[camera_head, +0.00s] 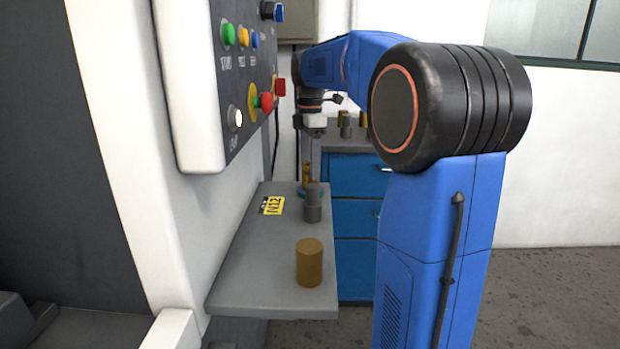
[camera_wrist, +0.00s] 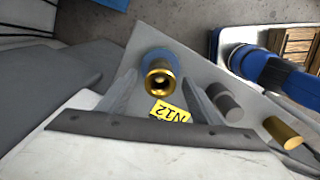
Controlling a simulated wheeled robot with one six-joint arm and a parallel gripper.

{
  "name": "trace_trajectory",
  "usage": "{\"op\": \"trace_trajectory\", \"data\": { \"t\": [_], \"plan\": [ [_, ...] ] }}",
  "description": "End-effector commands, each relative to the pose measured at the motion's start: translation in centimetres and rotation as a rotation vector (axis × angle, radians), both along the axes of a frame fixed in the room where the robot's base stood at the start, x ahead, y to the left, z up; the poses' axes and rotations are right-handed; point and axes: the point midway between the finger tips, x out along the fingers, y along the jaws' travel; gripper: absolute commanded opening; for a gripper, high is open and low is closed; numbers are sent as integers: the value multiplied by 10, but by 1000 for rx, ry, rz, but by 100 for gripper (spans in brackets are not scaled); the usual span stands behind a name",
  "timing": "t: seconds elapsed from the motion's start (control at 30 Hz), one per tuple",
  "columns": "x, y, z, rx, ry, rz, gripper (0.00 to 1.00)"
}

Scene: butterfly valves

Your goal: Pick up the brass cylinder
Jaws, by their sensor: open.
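The plain brass cylinder (camera_head: 309,262) stands upright on the grey shelf (camera_head: 262,262), near its front right in the head view. In the wrist view the brass cylinder (camera_wrist: 282,132) is at the far right, outside my fingers. My gripper (camera_head: 312,170) points down over the far part of the shelf, well beyond the cylinder. In the wrist view my gripper (camera_wrist: 160,80) is open, its two fingers on either side of a blue part with a brass neck (camera_wrist: 160,70). I cannot tell whether they touch it. My fingers partly hide that part in the head view.
A stepped grey part (camera_head: 312,206) stands between my gripper and the brass cylinder. A yellow N12 label (camera_head: 271,205) lies on the shelf. A button panel (camera_head: 245,80) overhangs at left. A blue drawer cabinet (camera_head: 357,215) with small parts on top stands behind.

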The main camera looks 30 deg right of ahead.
Motion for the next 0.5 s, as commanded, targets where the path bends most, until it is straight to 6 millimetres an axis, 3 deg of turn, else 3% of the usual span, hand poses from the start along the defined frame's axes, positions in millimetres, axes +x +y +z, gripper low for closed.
{"op": "trace_trajectory", "data": {
  "t": [0.33,0.5],
  "plan": [
    [0,0,-7,0,0,0,56],
    [0,0,-7,0,0,0,16]
  ]
}}
